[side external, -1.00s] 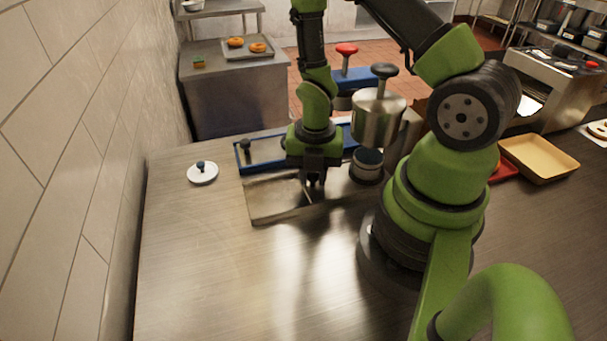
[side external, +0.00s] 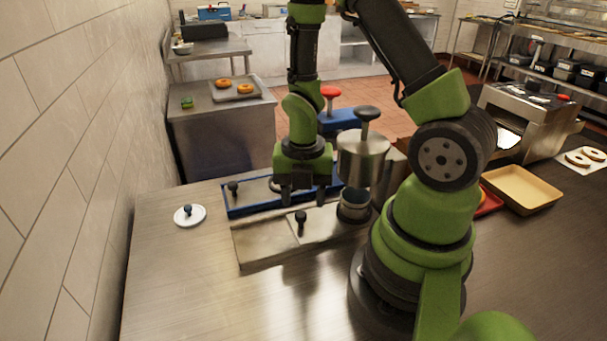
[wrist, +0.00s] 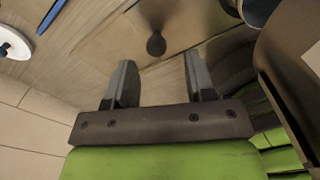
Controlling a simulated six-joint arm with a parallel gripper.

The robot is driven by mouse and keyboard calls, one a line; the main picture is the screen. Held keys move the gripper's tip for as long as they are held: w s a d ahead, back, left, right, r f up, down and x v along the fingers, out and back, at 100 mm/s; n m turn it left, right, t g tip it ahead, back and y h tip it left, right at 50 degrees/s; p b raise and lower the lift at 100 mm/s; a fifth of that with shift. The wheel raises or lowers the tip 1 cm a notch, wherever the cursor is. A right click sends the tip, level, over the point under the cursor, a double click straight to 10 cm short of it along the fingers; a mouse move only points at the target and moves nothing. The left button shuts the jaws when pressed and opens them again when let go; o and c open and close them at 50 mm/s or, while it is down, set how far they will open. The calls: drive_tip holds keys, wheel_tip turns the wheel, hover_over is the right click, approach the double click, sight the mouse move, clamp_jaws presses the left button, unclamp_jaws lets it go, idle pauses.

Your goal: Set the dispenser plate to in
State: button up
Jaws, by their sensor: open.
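A flat metal plate (side external: 322,222) with an upright black knob (side external: 301,222) lies on a wider metal base on the counter. Its right end is beside the round cup (side external: 354,205) under the steel dispenser pot (side external: 363,160). My gripper (side external: 303,198) points down, open and empty, above and just behind the knob in the side view. In the wrist view the knob (wrist: 156,44) shows beyond and between the two separated fingertips (wrist: 157,72), with nothing between them. The dispenser has a black top handle.
A white lid (side external: 190,214) sits left. A red-topped press (side external: 331,95) stands behind, and a yellow tray (side external: 522,190) is right. The front left counter is clear.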

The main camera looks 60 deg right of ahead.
drive_tip(key=shift+r, duration=2.4)
drive_tip(key=shift+r, duration=0.15)
drive_tip(key=s+a+r+m+t, duration=0.2)
drive_tip(key=r+m, duration=0.4)
drive_tip(key=m, duration=0.3)
drive_tip(key=s+a+r+m+t+y, duration=0.1)
drive_tip(key=s+a+r+m+t, duration=0.1)
drive_tip(key=a+r+m, duration=0.2)
drive_tip(key=s+a+r+m+t+y, duration=0.1)
drive_tip(key=s+a+r+m+t, duration=0.1)
drive_tip(key=r+m, duration=0.6)
drive_tip(key=m+t, duration=0.1)
drive_tip(key=m, duration=0.4)
drive_tip(key=shift+a+r+m, duration=0.3)
drive_tip(key=shift+a+r, duration=0.05)
drive_tip(key=shift+a, duration=0.05)
